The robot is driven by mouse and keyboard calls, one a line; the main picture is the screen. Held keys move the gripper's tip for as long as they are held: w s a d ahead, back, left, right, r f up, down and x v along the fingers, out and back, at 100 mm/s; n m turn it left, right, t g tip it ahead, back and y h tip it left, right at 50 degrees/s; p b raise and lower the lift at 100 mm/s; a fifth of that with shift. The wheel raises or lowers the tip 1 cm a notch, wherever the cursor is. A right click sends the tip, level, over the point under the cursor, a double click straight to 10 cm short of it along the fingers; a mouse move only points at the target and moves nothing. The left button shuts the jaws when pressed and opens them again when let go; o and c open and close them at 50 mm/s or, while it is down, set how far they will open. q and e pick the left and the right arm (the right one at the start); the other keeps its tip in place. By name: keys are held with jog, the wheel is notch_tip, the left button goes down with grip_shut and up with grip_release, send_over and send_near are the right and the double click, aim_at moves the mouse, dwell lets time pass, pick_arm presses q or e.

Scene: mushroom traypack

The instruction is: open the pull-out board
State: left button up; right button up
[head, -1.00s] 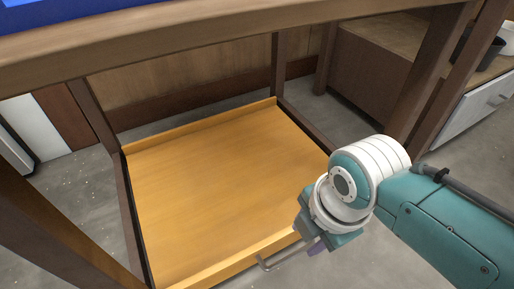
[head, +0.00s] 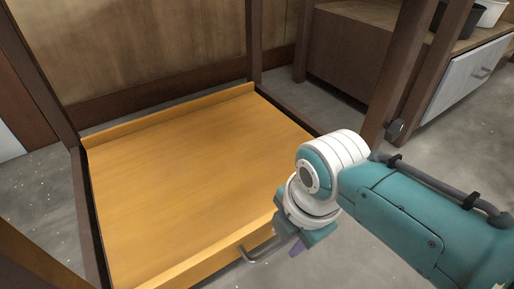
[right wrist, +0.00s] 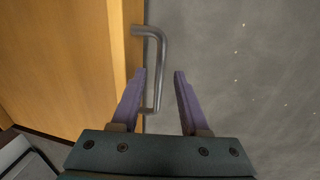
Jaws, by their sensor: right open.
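The pull-out board (head: 190,175) is a wide yellow-orange wooden tray with low rims, set low inside a dark wooden frame. A grey metal bar handle (head: 268,250) is on its front edge. My right gripper (head: 292,252) is at the right end of the handle in the head view. In the right wrist view, its two purple fingers (right wrist: 159,75) are open, with the handle (right wrist: 160,60) between and just beyond them. The board's front face (right wrist: 120,50) lies to the left there. Contact with the handle cannot be told. My left gripper is not in view.
Dark wooden posts (head: 255,40) stand around the board. A cabinet with a light drawer front (head: 468,78) and pots on top (head: 490,12) stands at the back right. Grey floor (head: 370,260) in front is clear.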

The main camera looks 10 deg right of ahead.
jog(key=shift+w, duration=0.1)
grip_shut()
dwell(0.3)
dwell(1.1)
